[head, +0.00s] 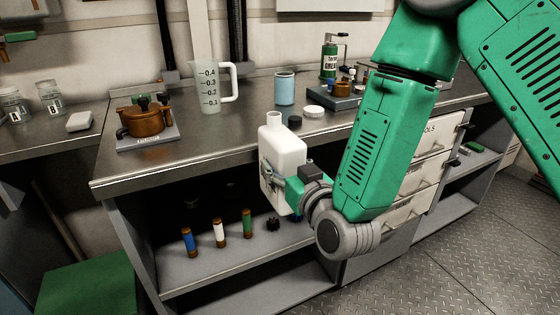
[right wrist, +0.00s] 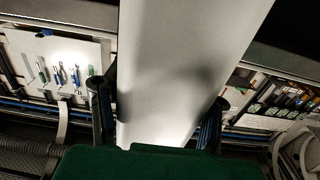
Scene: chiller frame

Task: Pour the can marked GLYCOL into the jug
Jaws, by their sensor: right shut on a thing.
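A white can (head: 284,150) with a short neck at its top left stands upright in the air in front of the bench's front edge. My right gripper (head: 270,178) is shut on the can's body. In the right wrist view the can (right wrist: 180,70) fills the middle, between the two dark fingers (right wrist: 158,112). No marking shows on its visible sides. The clear jug (head: 211,92) with level marks and a white handle on its right stands upright on the bench, up and left of the can. The jug looks empty. My left gripper is out of view.
A copper-coloured pot device (head: 145,118) stands left of the jug. A blue cup (head: 285,88), a black cap (head: 295,122) and a white lid (head: 313,111) are to its right. Several coloured cylinders (head: 219,232) stand on the lower shelf. The bench front (head: 200,150) is clear.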

